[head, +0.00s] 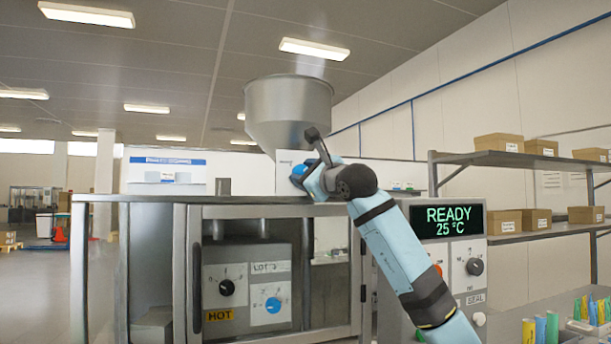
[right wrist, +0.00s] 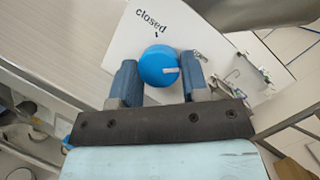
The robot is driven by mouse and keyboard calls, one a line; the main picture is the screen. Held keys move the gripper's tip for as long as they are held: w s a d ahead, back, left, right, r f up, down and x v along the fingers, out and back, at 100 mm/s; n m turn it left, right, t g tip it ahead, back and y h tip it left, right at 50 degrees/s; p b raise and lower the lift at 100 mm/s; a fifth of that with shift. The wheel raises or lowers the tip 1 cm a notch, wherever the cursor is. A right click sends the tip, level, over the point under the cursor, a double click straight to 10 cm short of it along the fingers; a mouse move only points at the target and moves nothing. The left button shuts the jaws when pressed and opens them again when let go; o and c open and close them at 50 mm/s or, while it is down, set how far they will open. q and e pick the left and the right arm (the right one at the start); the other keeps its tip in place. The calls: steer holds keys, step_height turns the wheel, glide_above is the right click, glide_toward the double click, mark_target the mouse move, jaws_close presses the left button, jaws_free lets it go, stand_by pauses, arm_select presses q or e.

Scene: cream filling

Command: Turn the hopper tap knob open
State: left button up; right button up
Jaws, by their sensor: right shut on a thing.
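The blue hopper tap knob (head: 298,170) is on a white panel below the grey metal hopper (head: 288,105). My right gripper (right wrist: 158,76) is shut on the knob, with one finger on each side of it in the right wrist view. There, the blue knob (right wrist: 157,62) has a white pointer mark aimed to the right. The word "closed" is printed on the panel (right wrist: 125,50) above the knob, with a small tick under it. A second label right of the knob is partly hidden by a finger and unreadable. My left gripper is not in view.
A metal-framed cabinet (head: 180,300) with a black HOT dial and a blue dial stands below the hopper. A display (head: 447,222) reads READY 25 °C. Shelves with cardboard boxes (head: 499,142) stand at right. Several coloured tubes (head: 541,328) are at lower right.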

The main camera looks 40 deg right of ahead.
steer(key=o, duration=0.9)
